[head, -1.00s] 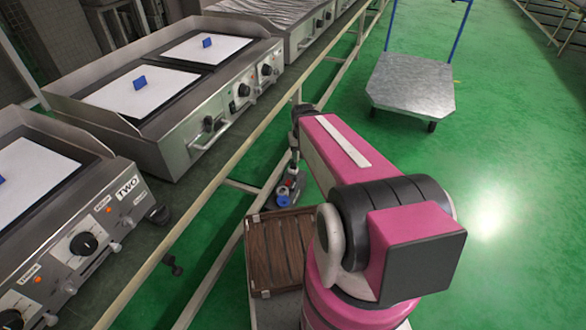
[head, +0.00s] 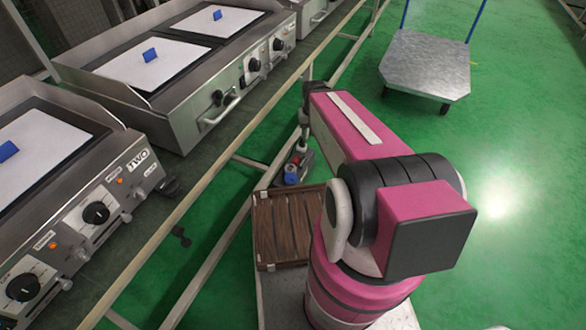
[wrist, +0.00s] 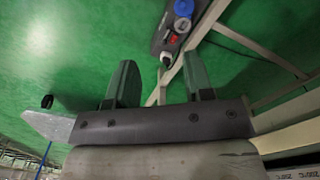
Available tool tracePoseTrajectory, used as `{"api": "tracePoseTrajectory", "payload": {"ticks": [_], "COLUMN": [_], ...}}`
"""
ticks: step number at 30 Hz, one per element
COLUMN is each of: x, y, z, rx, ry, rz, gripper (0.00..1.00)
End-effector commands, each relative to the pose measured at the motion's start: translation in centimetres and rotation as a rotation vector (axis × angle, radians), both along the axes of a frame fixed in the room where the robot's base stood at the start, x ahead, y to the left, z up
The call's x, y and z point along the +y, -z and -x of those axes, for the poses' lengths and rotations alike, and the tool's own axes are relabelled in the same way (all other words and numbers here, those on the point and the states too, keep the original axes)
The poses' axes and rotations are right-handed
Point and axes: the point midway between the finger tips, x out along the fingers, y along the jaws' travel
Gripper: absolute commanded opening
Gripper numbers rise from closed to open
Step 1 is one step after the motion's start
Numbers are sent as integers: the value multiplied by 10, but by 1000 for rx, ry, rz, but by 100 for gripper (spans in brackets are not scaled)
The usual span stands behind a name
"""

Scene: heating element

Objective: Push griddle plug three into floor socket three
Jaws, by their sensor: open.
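My gripper (wrist: 160,62) is open and empty, its two dark green fingers spread apart in the wrist view. Beyond the fingertips lies a grey floor socket box (wrist: 172,42) with a blue round socket (wrist: 183,9), a red switch and a pale fitting. I cannot tell whether a plug sits in that fitting. In the head view the box (head: 299,161) and its blue socket (head: 291,178) show below the end of my arm, which mostly hides my gripper. A dark plug-like piece (head: 181,236) shows beside the bench frame. No number three is readable.
The griddle marked TWO (head: 139,158) and another griddle stand on the long bench (head: 203,190) at left. Bench rails run close to the socket box. A brown slatted tray (head: 263,238) rests beside my arm. A flat cart (head: 428,65) stands on open green floor.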

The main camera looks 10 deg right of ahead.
Motion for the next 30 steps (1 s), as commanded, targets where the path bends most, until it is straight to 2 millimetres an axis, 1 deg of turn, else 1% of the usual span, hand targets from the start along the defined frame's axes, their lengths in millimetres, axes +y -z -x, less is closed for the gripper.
{"api": "tracePoseTrajectory", "payload": {"ticks": [1, 2, 5, 8, 11, 15, 20, 24, 26, 30], "x": [0, 0, 0, 2, 4, 5, -1, -13, -21, -43], "y": [0, 0, 5, 21, 48, 91, 139, 182, 200, 244], "z": [0, 0, -5, -20, -45, -83, -126, -163, -178, -212], "rx": [0, 0, 4, 20, 50, 112, 199, 288, 330, 440], "ry": [0, 0, 20, 92, 226, 465, 745, 991, 1096, 1336], "rz": [0, 0, -16, -74, -177, -355, -553, -723, -796, -966], "gripper": [48, 53, 53, 53, 53, 53, 53, 53, 53, 53]}}
